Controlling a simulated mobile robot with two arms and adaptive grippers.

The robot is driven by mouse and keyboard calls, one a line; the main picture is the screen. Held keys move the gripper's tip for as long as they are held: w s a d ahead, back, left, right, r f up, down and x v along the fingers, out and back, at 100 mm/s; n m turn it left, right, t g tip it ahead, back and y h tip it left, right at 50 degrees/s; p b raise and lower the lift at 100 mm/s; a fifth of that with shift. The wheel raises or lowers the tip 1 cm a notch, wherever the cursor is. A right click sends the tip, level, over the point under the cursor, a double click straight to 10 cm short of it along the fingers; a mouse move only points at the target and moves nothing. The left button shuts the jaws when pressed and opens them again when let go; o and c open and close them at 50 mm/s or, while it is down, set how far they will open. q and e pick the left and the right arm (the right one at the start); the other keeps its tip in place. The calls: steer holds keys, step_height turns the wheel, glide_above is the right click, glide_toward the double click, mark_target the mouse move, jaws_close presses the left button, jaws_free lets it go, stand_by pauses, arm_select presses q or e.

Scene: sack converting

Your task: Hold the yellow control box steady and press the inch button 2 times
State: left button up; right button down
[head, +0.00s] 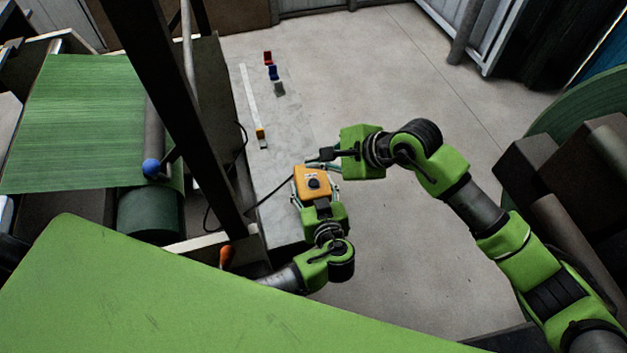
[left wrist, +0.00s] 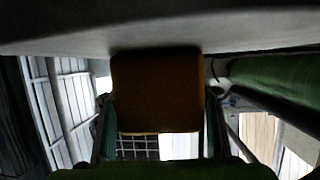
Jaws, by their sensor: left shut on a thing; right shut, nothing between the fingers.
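The yellow control box (head: 313,174) is orange-yellow with a round black button (head: 314,183) on its face. It is over the right edge of the grey ledge, with a cable running off to the left. My left gripper (head: 313,193) is shut on the box from the near side. In the left wrist view the box (left wrist: 157,92) fills the space between the fingers, its face dark. My right gripper (head: 322,155) is shut and empty, its fingertips close to the far edge of the box. I cannot tell whether they touch it.
A dark post (head: 180,100) and the green-webbed machine (head: 90,120) stand left.

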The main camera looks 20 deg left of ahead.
mark_target(316, 184)
stand_by(0.9)
step_height(316, 184, up, 4)
steer(key=shift+f, duration=0.1)
steer(key=shift+f, duration=4.4)
steer(key=shift+f, duration=0.15)
steer(key=shift+f, duration=0.25)
